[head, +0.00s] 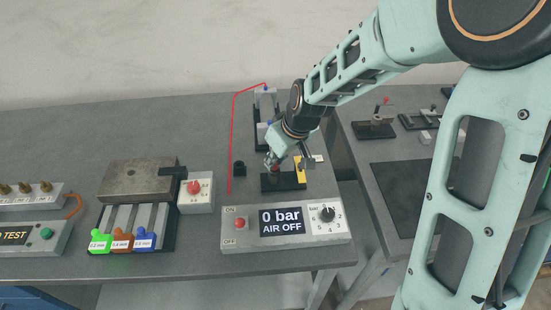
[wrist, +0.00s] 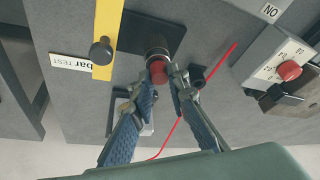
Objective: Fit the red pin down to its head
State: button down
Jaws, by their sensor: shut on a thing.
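The red pin (wrist: 158,72) is between my fingertips in the wrist view. My gripper (wrist: 165,76) is shut on it. A dark round post (wrist: 157,43) stands on a black base plate (wrist: 130,37), right at the end of the pin. I cannot tell how deep the pin sits in it. In the head view my gripper (head: 272,164) is low over the black base (head: 283,184), and its fingers hide most of the pin.
A yellow upright (head: 300,168) stands close on the right of my gripper. The air control box (head: 285,220), reading 0 bar, AIR OFF, lies in front. A small black cylinder (head: 239,168) and a red hose (head: 232,130) are to the left.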

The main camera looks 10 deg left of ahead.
jog(key=c, duration=1.8)
grip_release()
jog(key=shift+f, duration=0.1)
jog(key=v, duration=1.2)
